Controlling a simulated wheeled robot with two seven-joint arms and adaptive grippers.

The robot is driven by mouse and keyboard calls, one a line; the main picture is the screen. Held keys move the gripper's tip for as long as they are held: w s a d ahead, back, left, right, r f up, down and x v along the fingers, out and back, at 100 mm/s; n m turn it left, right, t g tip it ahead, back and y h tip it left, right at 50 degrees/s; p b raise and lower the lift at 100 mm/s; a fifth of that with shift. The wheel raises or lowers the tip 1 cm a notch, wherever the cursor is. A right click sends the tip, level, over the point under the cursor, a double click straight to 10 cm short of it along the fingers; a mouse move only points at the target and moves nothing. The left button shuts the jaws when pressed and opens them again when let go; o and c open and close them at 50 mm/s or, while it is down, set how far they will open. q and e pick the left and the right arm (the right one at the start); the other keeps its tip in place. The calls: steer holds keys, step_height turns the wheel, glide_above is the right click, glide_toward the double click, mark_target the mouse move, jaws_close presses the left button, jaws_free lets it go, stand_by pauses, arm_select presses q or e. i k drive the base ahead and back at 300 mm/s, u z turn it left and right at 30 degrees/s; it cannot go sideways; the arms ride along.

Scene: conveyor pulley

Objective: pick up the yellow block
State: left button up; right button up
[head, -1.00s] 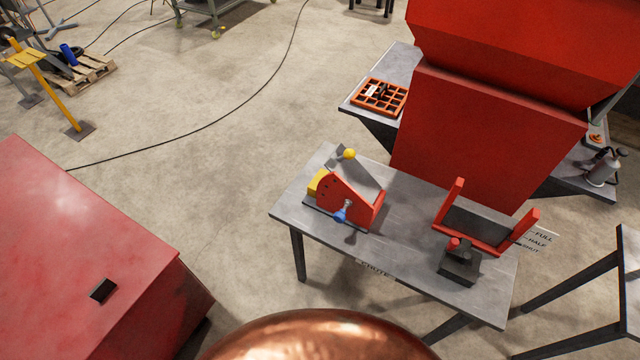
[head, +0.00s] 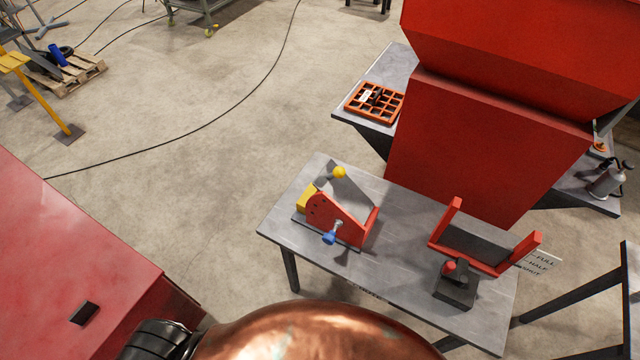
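A yellow block (head: 306,199) sits on the grey table, at the left side of a red bracket fixture (head: 334,216), partly hidden behind its side plate. I cannot tell whether it touches the fixture. The fixture also carries a yellow ball knob (head: 339,172) on top and a blue-ended handle (head: 330,238) at its front. Neither gripper shows in the head view. A dark rounded part at the bottom left of the copper dome seems to be mine.
The grey table (head: 400,270) also holds a red U-shaped chute (head: 480,245) and a dark block with a red knob (head: 455,282). A large red hopper (head: 490,140) stands behind. A red cabinet (head: 75,250) is at left. An orange divided tray (head: 375,102) lies farther back.

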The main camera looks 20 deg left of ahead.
mark_target(311, 189)
steer(key=i, duration=0.3)
steer(key=u, duration=0.9)
